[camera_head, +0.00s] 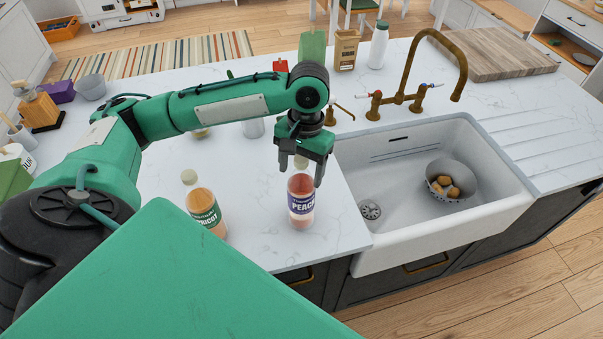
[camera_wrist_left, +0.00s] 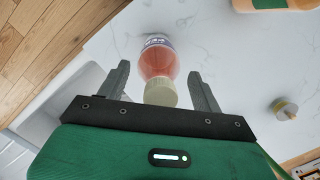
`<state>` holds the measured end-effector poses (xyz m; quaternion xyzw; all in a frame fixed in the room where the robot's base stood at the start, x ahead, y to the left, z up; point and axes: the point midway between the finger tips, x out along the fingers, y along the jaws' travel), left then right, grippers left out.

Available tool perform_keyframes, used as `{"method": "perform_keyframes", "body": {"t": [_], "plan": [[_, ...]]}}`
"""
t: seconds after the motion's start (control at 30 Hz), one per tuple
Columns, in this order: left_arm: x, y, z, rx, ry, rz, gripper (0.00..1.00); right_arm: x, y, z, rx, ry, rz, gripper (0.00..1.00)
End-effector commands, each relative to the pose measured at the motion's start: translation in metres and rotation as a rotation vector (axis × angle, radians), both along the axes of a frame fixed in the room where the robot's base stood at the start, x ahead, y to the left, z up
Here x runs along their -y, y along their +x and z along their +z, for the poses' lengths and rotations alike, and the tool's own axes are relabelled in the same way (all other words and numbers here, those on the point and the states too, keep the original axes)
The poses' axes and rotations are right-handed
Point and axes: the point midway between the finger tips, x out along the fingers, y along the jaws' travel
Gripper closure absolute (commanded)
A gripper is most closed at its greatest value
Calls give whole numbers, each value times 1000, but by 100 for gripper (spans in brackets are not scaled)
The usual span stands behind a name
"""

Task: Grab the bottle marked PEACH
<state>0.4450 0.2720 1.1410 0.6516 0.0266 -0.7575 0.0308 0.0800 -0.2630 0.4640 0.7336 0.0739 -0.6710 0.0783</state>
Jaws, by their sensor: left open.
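The bottle marked PEACH (camera_head: 302,203) stands upright on the white counter, just left of the sink. It has pinkish-orange contents, a purple label and a pale cap. My left gripper (camera_head: 302,172) is open above it, fingers pointing down on either side of the bottle's top. In the left wrist view the bottle (camera_wrist_left: 158,62) lies between the two open fingers (camera_wrist_left: 160,82), its cap nearest the palm. The fingers look apart from the bottle. My right gripper is not in view.
A second bottle with a green label (camera_head: 204,208), reading APRICOT, stands close to the left. The white sink (camera_head: 385,257) is to the right, with a bowl (camera_head: 451,181) holding brown items and a brass faucet (camera_head: 417,87). A carton (camera_head: 345,50) and white bottle (camera_head: 379,45) stand behind.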

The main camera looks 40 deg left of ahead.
Motion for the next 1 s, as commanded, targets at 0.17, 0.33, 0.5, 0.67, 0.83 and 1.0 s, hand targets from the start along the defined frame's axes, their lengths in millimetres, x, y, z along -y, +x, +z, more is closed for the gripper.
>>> {"method": "perform_keyframes", "body": {"t": [0.17,0.33,0.5,0.67,0.83,1.0], "plan": [[0,0,0,0,0,0,63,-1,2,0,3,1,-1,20],[0,0,0,0,0,0,96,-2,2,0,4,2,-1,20],[0,0,1,1,0,0,100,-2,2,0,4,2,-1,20],[0,0,1,1,0,0,100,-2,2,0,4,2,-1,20],[0,1,6,2,0,0,100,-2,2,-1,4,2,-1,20],[0,1,24,5,0,1,100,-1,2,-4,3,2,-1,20]]}}
